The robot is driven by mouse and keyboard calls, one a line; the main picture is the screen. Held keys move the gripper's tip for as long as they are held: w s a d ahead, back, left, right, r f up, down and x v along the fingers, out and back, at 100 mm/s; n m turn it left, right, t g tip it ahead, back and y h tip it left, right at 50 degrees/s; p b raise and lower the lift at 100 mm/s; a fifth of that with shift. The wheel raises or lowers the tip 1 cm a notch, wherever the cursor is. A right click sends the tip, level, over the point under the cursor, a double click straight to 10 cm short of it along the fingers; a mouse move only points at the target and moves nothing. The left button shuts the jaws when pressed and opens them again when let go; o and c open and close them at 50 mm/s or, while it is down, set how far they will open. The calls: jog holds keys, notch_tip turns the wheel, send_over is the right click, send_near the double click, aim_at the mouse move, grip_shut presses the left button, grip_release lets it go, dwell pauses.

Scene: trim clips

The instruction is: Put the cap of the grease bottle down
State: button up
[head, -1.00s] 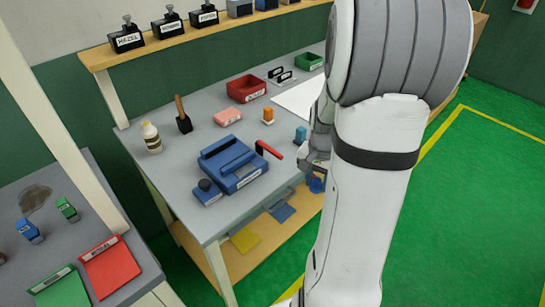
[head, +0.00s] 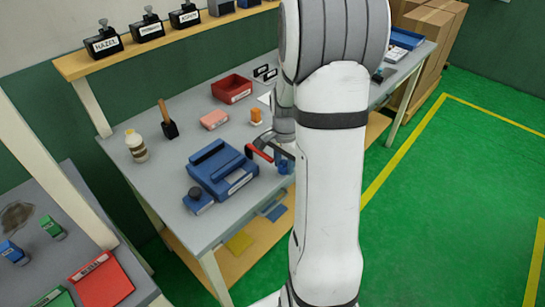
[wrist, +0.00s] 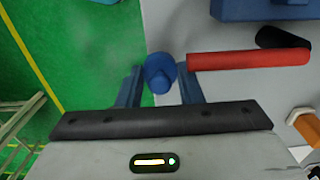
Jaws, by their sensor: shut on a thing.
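My gripper (wrist: 160,84) is shut on a small round blue cap (wrist: 160,70), which sits between its two blue fingers in the wrist view. The cap is over the bench's front edge, with green floor to the left and grey bench top to the right. In the head view my gripper (head: 284,163) is at the bench's front edge, just right of the red handle; the cap is hard to tell apart from the fingers there. A white bottle (head: 137,148) stands upright at the bench's left; I cannot tell whether it is the grease bottle.
A blue device (head: 221,170) with a red handle (head: 261,152) is close by; the handle (wrist: 250,60) lies just right of the cap in the wrist view. An orange piece (head: 256,115), a pink block (head: 214,119) and a red bin (head: 232,89) stand behind. My arm hides part of the bench.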

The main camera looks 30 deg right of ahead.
aim_at(273, 167)
jog(key=w, duration=0.1)
jog(key=w+a, duration=0.1)
jog(key=w, duration=0.1)
jog(key=w+p, duration=0.1)
jog(key=shift+w+a+f, duration=0.15)
jog(key=shift+a+f, duration=0.15)
jog(key=shift+a, duration=0.05)
jog(key=shift+f, duration=0.45)
jog(key=shift+f, duration=0.1)
jog(key=o, duration=0.9)
jog(key=shift+o, duration=0.2)
